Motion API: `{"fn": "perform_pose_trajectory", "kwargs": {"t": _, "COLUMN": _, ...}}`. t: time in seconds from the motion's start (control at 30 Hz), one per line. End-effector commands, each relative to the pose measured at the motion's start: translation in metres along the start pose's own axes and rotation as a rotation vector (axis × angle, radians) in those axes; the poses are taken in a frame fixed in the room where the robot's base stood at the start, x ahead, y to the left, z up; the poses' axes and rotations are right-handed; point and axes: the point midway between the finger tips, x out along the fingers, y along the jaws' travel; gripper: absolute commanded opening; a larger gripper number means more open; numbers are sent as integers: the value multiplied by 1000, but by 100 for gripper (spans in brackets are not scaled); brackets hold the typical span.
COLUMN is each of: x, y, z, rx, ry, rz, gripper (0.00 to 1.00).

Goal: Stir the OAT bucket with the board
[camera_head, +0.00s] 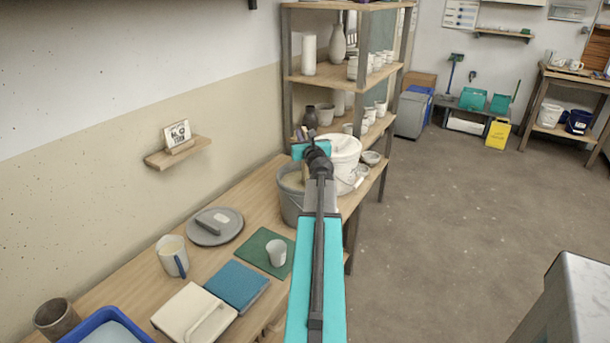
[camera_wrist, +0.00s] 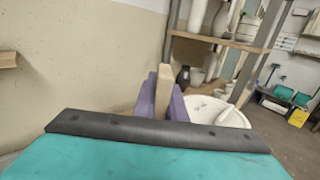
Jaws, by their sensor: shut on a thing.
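My gripper (camera_head: 304,134) is above the back of the wooden bench, over the grey bucket (camera_head: 290,207) and beside the white bucket (camera_head: 345,168). In the wrist view my purple gripper fingers (camera_wrist: 162,95) are shut on a pale wooden board (camera_wrist: 163,82). The board's lower part is hidden in the wrist view, and my arm covers much of it in the head view, so I cannot tell how deep it reaches. The grey bucket holds something beige. The white bucket's pale top also shows in the wrist view (camera_wrist: 205,107). No OAT label is readable on either bucket.
The bench holds a grey lid (camera_head: 214,228), a pitcher (camera_head: 172,257), a white cup (camera_head: 276,253) on a green mat, a blue book (camera_head: 237,287) and a blue tray (camera_head: 104,328). A pottery shelf (camera_head: 340,80) stands behind the buckets.

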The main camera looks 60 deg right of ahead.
Motion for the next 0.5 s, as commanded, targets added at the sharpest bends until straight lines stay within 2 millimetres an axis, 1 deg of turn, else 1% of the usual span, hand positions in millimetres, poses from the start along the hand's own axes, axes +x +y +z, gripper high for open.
{"fn": "perform_pose_trajectory", "kwargs": {"t": 0.5, "x": 0, "y": 0, "z": 35, "rx": 0, "ry": -1, "rz": 0, "gripper": 0}}
